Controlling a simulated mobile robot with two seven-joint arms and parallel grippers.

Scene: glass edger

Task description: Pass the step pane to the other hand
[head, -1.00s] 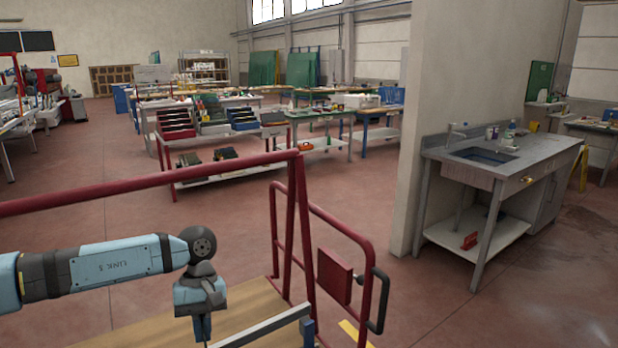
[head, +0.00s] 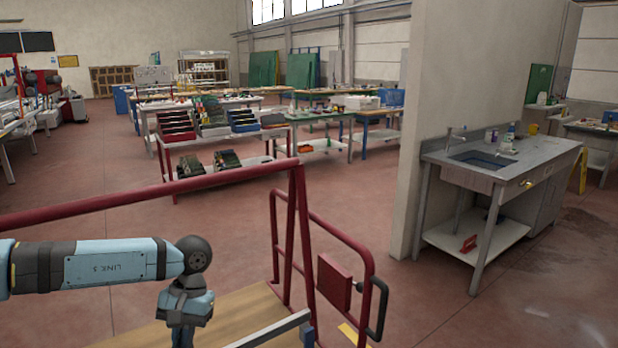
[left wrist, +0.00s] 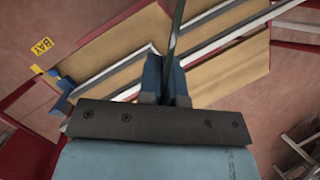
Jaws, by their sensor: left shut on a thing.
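The step pane (left wrist: 175,32) shows nearly edge-on in the left wrist view, as a thin dark strip rising from between the fingers. My left gripper (left wrist: 166,82) is shut on it. In the head view my left gripper (head: 183,337) hangs down at the bottom edge, over the wooden deck of a red-railed cart. The pane cannot be made out in the head view. My right gripper is in neither view.
The cart's red rail (head: 150,196) runs across in front of me, with a grey bar (head: 270,330) over its wooden deck (head: 235,308). A sink bench (head: 500,175) stands at the right by a wall. Open floor lies beyond the cart.

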